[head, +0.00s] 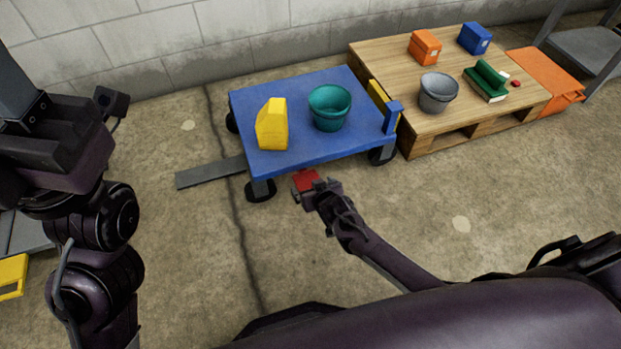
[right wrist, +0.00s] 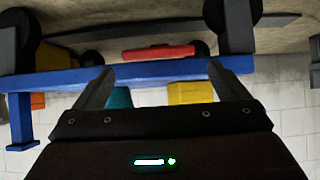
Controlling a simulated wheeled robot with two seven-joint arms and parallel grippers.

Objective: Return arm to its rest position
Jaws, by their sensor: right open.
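My right gripper (head: 307,188) hangs low in front of the blue cart's near side. Its two fingers also show in the right wrist view (right wrist: 160,85), spread apart with nothing between them. A red object (head: 306,180) shows just beyond the gripper, partly hidden by it. The red object also shows in the right wrist view (right wrist: 158,52), past the cart's edge and apart from the fingers. My left arm stands upright at the left of the head view. Its gripper (head: 20,85) is cut off by the frame edge, so its fingers cannot be judged.
The blue cart (head: 355,87) carries a yellow container (head: 272,125) and a teal bucket (head: 329,107). A wooden pallet (head: 390,54) holds a grey bucket (head: 437,92), boxes and a green item. A grey strip (head: 208,173) lies on the floor. Open floor surrounds my right forearm.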

